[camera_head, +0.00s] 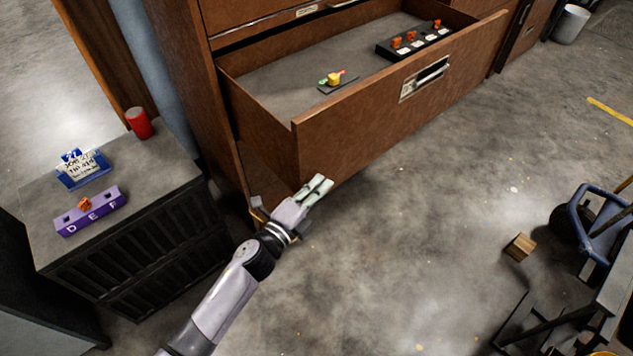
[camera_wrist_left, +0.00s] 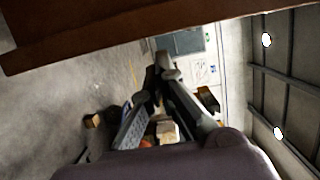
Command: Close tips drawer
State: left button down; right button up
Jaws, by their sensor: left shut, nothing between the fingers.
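The brown wooden drawer (camera_head: 345,142) is pulled well out of its cabinet in the head view. Its front carries a metal label handle (camera_head: 425,78). Inside are a small dark plate with a yellow piece (camera_head: 334,79) and a black rack with orange pieces (camera_head: 412,41). My left gripper (camera_head: 320,186) is shut and empty, close to the lower left corner of the drawer front. Whether it touches the drawer is unclear. In the left wrist view a brown wooden panel (camera_wrist_left: 130,28), apparently the drawer, spans the top. My right gripper is in neither view.
A low dark cabinet at left bears a red cup (camera_head: 139,123), a blue card holder (camera_head: 83,170) and a purple D-E-F block (camera_head: 90,212). A wooden block (camera_head: 520,246) lies on the floor near a blue-framed cart (camera_head: 600,225). The floor before the drawer is clear.

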pick_arm(q)
jog(key=shift+w+a, duration=0.3)
jog(key=shift+w, duration=0.05)
jog(key=shift+a, duration=0.1)
